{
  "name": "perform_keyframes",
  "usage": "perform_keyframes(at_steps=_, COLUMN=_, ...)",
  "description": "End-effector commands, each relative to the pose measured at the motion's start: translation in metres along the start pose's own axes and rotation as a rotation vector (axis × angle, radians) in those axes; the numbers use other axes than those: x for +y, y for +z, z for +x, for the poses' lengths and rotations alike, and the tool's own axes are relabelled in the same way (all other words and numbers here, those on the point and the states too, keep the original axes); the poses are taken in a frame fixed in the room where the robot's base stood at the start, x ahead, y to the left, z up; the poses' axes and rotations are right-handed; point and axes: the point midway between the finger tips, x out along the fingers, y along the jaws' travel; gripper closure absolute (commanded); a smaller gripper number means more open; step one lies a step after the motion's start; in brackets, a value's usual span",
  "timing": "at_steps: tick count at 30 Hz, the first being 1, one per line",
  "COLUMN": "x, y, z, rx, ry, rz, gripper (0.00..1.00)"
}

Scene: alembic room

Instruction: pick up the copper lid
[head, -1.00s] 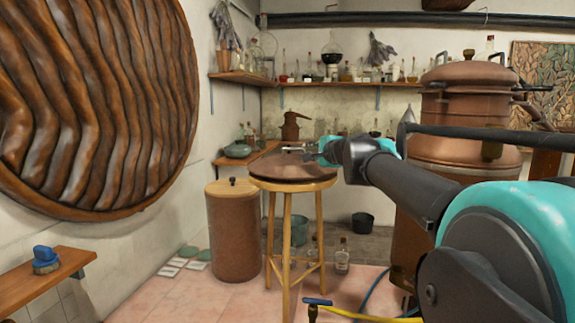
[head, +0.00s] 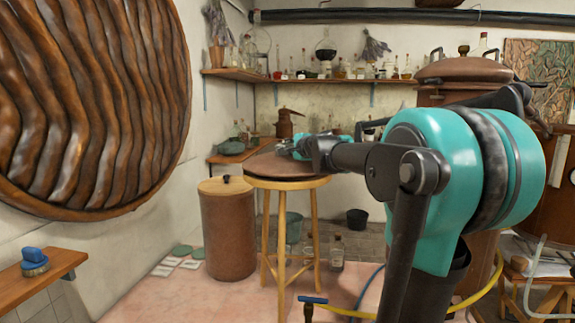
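My arm reaches in from the right. My gripper (head: 283,148) is small in the picture and at the lid's upper middle, just over it or touching it; I cannot tell which. The fingers are too small and dark to show whether they are open or shut. The gripper and wrist hide part of the lid's far side and any handle there.
A tall copper-brown bin with a wooden cover (head: 227,232) stands left of the stool. A corner shelf (head: 228,158) is behind it. A large copper still (head: 465,72) is at right. A yellow hose (head: 345,312) and blue-handled tool (head: 312,300) are in front. Pink floor lies open at front left.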

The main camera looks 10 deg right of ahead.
Motion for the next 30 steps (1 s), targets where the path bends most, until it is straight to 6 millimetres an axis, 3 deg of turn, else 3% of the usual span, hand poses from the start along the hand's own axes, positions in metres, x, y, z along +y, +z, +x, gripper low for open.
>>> perform_keyframes(at_steps=15, x=0.000, y=-0.007, z=0.050, rx=0.001, ry=0.000, rz=0.000, gripper=0.84)
perform_keyframes(at_steps=24, x=0.000, y=-0.007, z=0.053, rx=0.001, ry=0.000, rz=0.000, gripper=0.84)
perform_keyframes(at_steps=28, x=0.000, y=-0.007, z=0.053, rx=0.001, ry=0.000, rz=0.000, gripper=1.00)
perform_keyframes(at_steps=30, x=0.000, y=-0.007, z=0.053, rx=0.001, ry=0.000, rz=0.000, gripper=1.00)
